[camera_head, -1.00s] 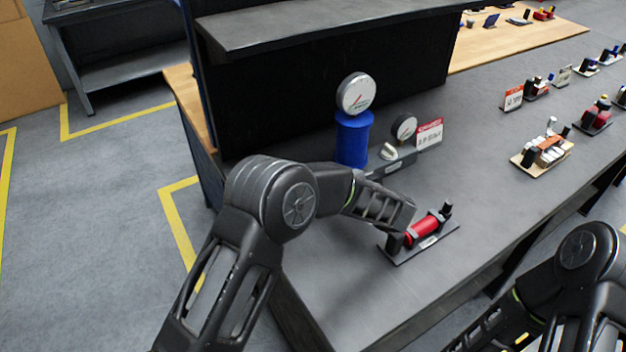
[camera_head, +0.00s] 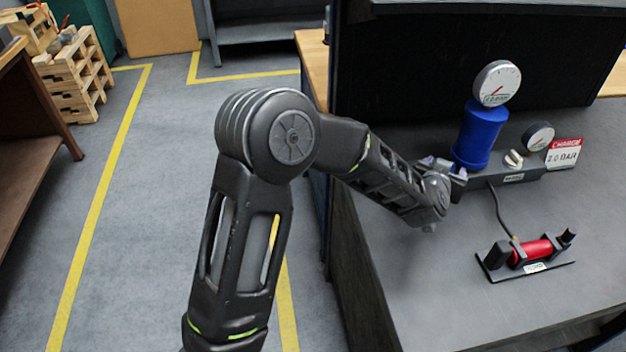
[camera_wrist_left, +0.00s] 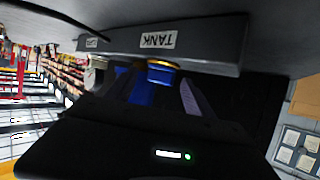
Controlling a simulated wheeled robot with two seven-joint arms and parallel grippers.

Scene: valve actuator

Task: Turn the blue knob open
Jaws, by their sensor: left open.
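The dark valve block (camera_head: 515,172) stands on the bench with a tall blue cylinder (camera_head: 480,135) and round gauge (camera_head: 497,83) at its left end. In the left wrist view, which is upside down, a blue part with a gold ring (camera_wrist_left: 160,73), apparently the blue knob, sits by the block's TANK label (camera_wrist_left: 158,41). My left gripper (camera_wrist_left: 160,92) is open, with its fingers to either side of the blue part. Contact cannot be told. In the head view my left gripper (camera_head: 446,168) is at the block's left end, partly hidden by my wrist. The right gripper is out of view.
A pale handle (camera_head: 513,158), a small gauge (camera_head: 538,136) and a red-and-white CHARGE sign (camera_head: 564,153) are at the block's right. A red cylinder in a black holder (camera_head: 533,250) lies in front, with a dark hose near it. The bench front is clear.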

